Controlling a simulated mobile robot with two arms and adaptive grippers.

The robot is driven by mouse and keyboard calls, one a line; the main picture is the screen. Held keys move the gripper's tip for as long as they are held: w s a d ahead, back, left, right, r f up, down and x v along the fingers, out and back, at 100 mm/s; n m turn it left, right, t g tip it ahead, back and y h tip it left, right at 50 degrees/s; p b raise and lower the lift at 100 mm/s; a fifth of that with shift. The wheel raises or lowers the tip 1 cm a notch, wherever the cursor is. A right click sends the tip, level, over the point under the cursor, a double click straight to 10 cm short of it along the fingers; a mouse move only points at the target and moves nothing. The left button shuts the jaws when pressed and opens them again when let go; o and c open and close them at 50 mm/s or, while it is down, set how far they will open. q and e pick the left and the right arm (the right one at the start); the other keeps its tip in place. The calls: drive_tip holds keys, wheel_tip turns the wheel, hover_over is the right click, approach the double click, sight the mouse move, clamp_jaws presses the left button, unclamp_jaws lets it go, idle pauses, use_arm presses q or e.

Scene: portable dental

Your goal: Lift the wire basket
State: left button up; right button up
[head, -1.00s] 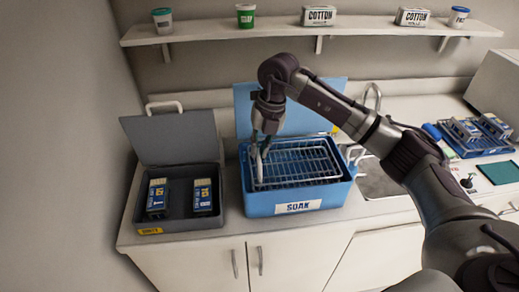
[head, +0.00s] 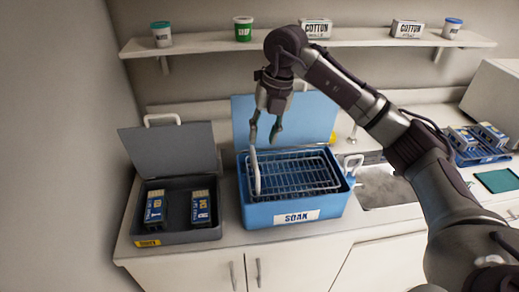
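The wire basket (head: 298,173) sits inside the blue SOAK bin (head: 333,205), whose lid (head: 315,120) stands open behind it. A pale upright handle (head: 256,176) rises at the basket's left side. Another pale handle (head: 351,164) shows at the right side. My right gripper (head: 264,141) points down above the basket's left part with its two fingers apart and nothing between them. One fingertip is very close to the top of the left handle; I cannot tell if they touch. My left gripper is out of view.
A grey open case (head: 180,236) with two dark, labelled packs stands left of the bin. A sink (head: 382,186) and a blue rack (head: 482,155) lie to the right. A shelf (head: 280,47) with cups and COTTON boxes runs along the wall above.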

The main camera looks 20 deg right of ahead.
drive_tip(key=r, duration=0.4)
drive_tip(key=shift+s+d+r, duration=0.1)
drive_tip(key=shift+d, duration=0.3)
